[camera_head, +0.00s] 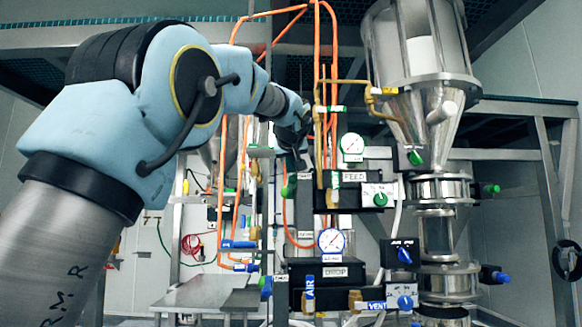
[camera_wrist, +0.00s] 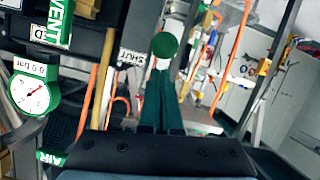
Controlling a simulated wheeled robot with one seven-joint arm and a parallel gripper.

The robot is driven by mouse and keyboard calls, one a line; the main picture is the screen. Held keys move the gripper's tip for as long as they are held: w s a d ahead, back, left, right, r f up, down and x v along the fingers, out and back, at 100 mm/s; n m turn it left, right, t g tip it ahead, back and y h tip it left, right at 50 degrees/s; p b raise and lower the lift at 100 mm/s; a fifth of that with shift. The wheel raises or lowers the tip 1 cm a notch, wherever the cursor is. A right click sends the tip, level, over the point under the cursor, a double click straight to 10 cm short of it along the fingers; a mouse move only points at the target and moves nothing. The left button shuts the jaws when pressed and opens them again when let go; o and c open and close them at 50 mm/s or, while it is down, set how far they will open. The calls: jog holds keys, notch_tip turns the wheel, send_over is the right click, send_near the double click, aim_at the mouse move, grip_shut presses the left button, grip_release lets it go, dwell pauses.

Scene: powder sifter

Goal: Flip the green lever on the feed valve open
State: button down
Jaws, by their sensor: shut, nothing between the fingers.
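In the head view a green lever (camera_head: 335,181) stands upright on the feed valve, just left of the FEED label (camera_head: 354,176). My gripper (camera_head: 301,160) is up and to the left of it, partly hidden behind my arm's last links. In the wrist view my gripper (camera_wrist: 162,82) is shut and empty, its dark green fingers pointing away from the camera. A round green knob (camera_wrist: 165,45) shows right at the fingertips; I cannot tell whether they touch. I cannot surely pick out the feed lever in the wrist view.
A white gauge (camera_head: 352,145) with a green rim sits above the feed box, and a blue-rimmed gauge (camera_head: 331,240) below. Orange hoses (camera_head: 318,70) hang close to my gripper. A steel hopper (camera_head: 419,50) stands at right. A blue lever (camera_head: 309,288) is lower down.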

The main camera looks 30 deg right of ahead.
jog(key=shift+s+f, duration=0.1)
jog(key=shift+f, duration=0.3)
jog(key=shift+f+b, duration=0.15)
jog(key=shift+b, duration=0.15)
jog(key=shift+f+b, duration=0.45)
jog(key=shift+b, duration=0.5)
jog(key=shift+s+b, duration=0.1)
jog(key=shift+b, duration=0.25)
